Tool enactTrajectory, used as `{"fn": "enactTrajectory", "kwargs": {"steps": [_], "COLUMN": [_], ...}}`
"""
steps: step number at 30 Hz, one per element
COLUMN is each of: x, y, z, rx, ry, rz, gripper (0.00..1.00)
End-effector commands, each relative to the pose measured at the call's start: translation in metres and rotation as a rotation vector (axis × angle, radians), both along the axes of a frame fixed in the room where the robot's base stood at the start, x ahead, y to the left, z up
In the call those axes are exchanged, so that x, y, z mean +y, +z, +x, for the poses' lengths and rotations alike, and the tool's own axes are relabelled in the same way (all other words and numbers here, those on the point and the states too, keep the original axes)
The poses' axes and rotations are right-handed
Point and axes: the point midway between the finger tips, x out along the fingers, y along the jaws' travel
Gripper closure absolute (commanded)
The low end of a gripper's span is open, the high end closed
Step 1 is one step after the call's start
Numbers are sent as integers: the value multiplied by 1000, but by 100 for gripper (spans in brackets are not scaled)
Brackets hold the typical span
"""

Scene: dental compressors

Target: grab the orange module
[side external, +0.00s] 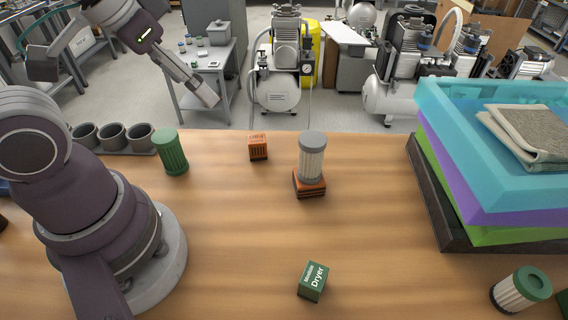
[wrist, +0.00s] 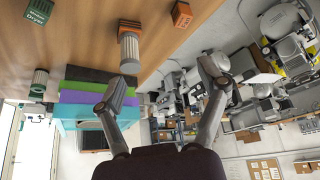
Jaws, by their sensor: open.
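A small orange module (side external: 258,146) sits on the table near its back edge; it also shows at the top of the wrist view (wrist: 181,14). A second orange block (side external: 309,185) lies under a grey-capped, ribbed filter canister (side external: 312,158), which stands upright on it. In the wrist view this canister (wrist: 130,50) hides part of the block. My gripper (wrist: 163,80) is open and empty, its two fingers spread apart. In the side view my gripper (side external: 207,94) is raised at the upper left, apart from the orange module.
A green canister (side external: 173,153) and grey cups (side external: 112,137) stand left of the module. A green Dryer cube (side external: 313,281) is in front. Stacked coloured trays (side external: 460,180) fill the right, with a white-and-green canister (side external: 520,289) nearby. The middle table is mostly clear.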

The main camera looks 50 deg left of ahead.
Motion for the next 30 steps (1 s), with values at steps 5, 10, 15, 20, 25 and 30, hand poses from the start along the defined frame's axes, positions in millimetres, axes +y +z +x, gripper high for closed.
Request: {"fn": "enactTrajectory", "kwargs": {"steps": [5, 10, 15, 20, 25, 30], "x": [0, 0, 0, 0, 2, 8], "y": [0, 0, 0, 0, -3, -29], "z": [0, 0, 0, 0, 8, 48], "rx": [0, 0, 0, 0, 28, 122], "ry": [0, 0, 0, 0, 68, 442], "rz": [0, 0, 0, 0, -22, -81], "gripper": [27, 27, 30, 30, 30, 30]}}
